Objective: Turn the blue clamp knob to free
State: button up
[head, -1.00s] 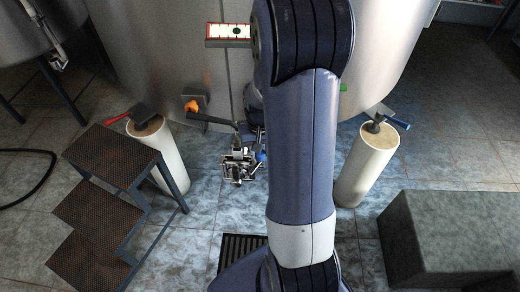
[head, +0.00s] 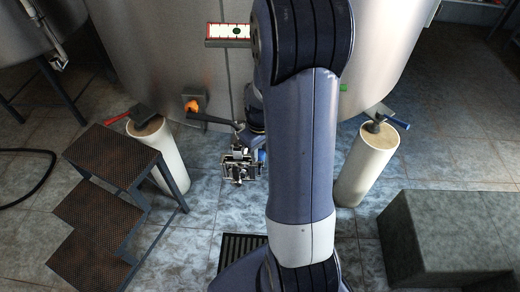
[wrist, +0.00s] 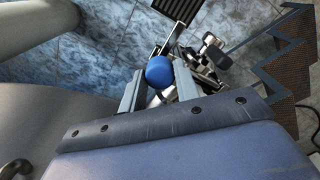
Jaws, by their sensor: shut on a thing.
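The blue clamp knob (wrist: 160,72) is a round ball in the middle of the wrist view, between the two grey fingers of my gripper (wrist: 158,78). My gripper is shut on it. The knob belongs to a metal clamp assembly (wrist: 200,62), seen just behind it. In the head view the clamp assembly (head: 239,165) hangs below the tank front, and a bit of the blue knob (head: 262,156) shows at its right. My arm hides much of the area right of it. The knob's marks are not readable.
The large steel tank (head: 165,60) fills the back. An orange knob (head: 191,105) and a dark lever (head: 212,119) are left of the clamp. Brown steps (head: 100,205) stand left, a grey block (head: 450,235) right. A floor drain (head: 240,247) lies in front.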

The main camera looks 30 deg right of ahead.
aim_at(260, 152)
dwell(0.3)
jog(key=o, duration=1)
notch_tip(260, 152, up, 11)
jog(key=shift+f+p, duration=0.1)
jog(key=shift+p, duration=0.55)
jog(key=shift+f, duration=0.1)
notch_tip(260, 152, down, 11)
jog(key=shift+r+b, duration=0.15)
jog(key=shift+b, duration=0.55)
jog(key=shift+r, duration=0.2)
